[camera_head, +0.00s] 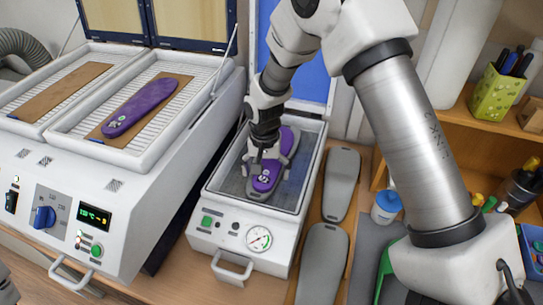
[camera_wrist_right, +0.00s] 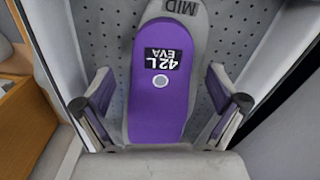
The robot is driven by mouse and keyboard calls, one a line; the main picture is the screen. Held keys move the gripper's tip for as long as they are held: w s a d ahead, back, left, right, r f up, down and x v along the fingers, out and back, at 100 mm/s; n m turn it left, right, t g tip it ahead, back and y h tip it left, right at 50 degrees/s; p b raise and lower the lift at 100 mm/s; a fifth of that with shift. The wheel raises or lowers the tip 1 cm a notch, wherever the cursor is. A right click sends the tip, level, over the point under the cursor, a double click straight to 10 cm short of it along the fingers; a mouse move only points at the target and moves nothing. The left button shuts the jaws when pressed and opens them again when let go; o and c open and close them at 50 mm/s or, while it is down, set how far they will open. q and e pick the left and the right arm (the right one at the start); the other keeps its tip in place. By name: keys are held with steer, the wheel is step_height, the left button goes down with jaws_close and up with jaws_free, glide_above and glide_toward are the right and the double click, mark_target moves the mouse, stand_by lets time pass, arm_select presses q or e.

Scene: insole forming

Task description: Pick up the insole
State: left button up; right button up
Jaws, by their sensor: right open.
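A purple insole (camera_head: 268,176) lies on a grey form in the open tray of the white press with the gauge (camera_head: 246,240). In the right wrist view the insole (camera_wrist_right: 158,105) shows its "42 L EVA" label, on the grey form marked "MID" (camera_wrist_right: 190,25). My right gripper (camera_head: 264,163) is open above it, fingers apart on either side of the insole; no contact is clear. A second purple insole (camera_head: 140,107) lies on a brown sheet in the heater (camera_head: 150,150) at the left.
Grey forms (camera_head: 341,185) stand or lie to the right of the press; another is in front (camera_head: 322,262). The press's raised blue lid (camera_head: 308,75) is behind my arm.

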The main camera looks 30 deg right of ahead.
steer(key=shift+s, duration=0.1)
steer(key=c, duration=1)
steer(key=shift+r, duration=0.1)
